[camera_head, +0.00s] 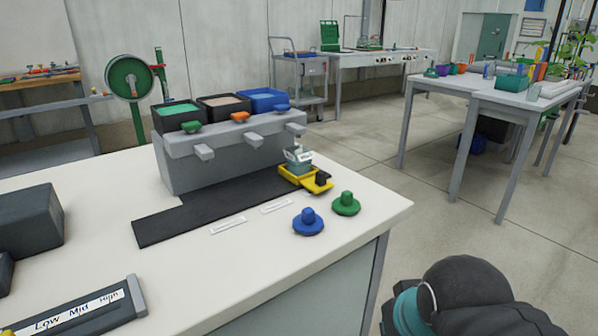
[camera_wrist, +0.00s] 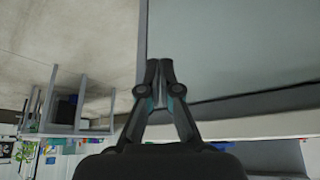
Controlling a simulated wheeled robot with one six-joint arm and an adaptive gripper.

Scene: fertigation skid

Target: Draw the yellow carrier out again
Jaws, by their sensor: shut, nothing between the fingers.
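The yellow carrier (camera_head: 293,180) sits at the right end of the dark mat (camera_head: 190,214), in front of the grey hopper unit (camera_head: 180,165). A clear container (camera_head: 298,157) with teal contents stands on it. A black knob (camera_head: 322,178) is at the carrier's front right end. My gripper (camera_wrist: 160,66) shows in the wrist view with its fingers together and nothing between them. It is away from the carrier, and the wrist view shows a grey panel, floor and distant furniture. My arm shows at the lower right of the head view, off the bench.
Three bins top the hopper unit. A Low-Mid-High slider block (camera_head: 80,315) lies front left. The bench's right corner is clear.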

